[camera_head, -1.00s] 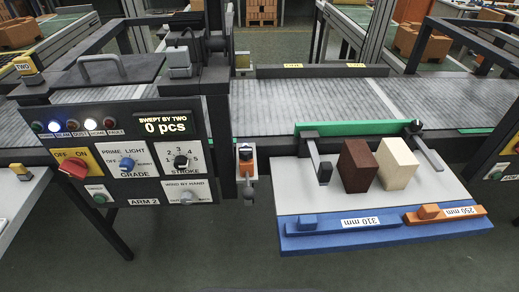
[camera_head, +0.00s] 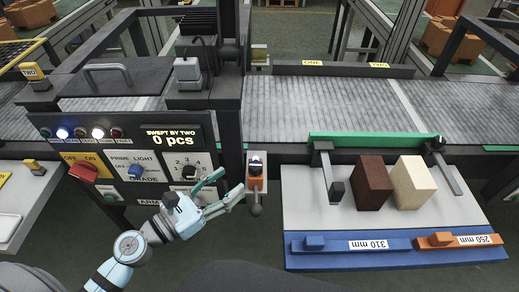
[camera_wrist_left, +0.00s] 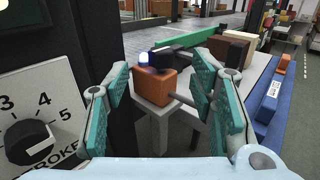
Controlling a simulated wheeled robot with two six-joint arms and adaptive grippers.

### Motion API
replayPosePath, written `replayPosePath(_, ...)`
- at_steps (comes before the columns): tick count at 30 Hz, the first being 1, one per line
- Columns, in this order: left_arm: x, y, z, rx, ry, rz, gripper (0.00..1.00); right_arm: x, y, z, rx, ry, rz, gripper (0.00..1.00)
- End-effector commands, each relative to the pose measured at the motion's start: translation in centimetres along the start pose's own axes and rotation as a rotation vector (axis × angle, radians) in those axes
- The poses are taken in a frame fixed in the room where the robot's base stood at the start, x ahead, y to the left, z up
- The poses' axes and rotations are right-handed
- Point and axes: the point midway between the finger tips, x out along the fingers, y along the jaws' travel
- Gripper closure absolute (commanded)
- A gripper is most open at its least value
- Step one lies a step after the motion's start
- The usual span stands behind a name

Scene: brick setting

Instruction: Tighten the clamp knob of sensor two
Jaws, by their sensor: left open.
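An orange sensor block (camera_head: 256,184) with a lit lamp on top is mounted beside the dark post, right of the panel. A grey rod with a round knob (camera_head: 256,210) sticks out from it towards me. I cannot read a number on this sensor. My left gripper (camera_head: 230,184) is open and empty, just left of the block, with its fingers pointing at it. In the left wrist view the orange block (camera_wrist_left: 155,88) shows between the spread teal fingers, beyond their tips. The rod shows there beside the right finger, which hides part of it. My right gripper is not in view.
The control panel with a red switch (camera_head: 83,172) and stroke dial (camera_head: 190,172) stands close to my left arm. A table (camera_head: 300,215) at right holds a dark brown block (camera_head: 372,183), a pale block (camera_head: 413,182) and blue and orange gauges. The conveyor (camera_head: 330,110) runs behind.

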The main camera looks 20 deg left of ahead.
Motion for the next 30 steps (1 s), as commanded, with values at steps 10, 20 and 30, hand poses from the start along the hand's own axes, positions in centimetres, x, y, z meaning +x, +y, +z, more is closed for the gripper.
replayPosePath(10, 8.2, 0.1, -0.1, -0.003, 0.003, 0.005, 0.49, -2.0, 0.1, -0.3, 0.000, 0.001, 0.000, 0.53)
replayPosePath(20, 9.2, 0.1, -0.3, 0.000, 0.006, 0.003, 0.49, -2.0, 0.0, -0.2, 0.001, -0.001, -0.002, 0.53)
replayPosePath(30, 9.2, 0.1, -0.3, 0.001, 0.006, 0.003, 0.94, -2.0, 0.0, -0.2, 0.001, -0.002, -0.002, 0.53)
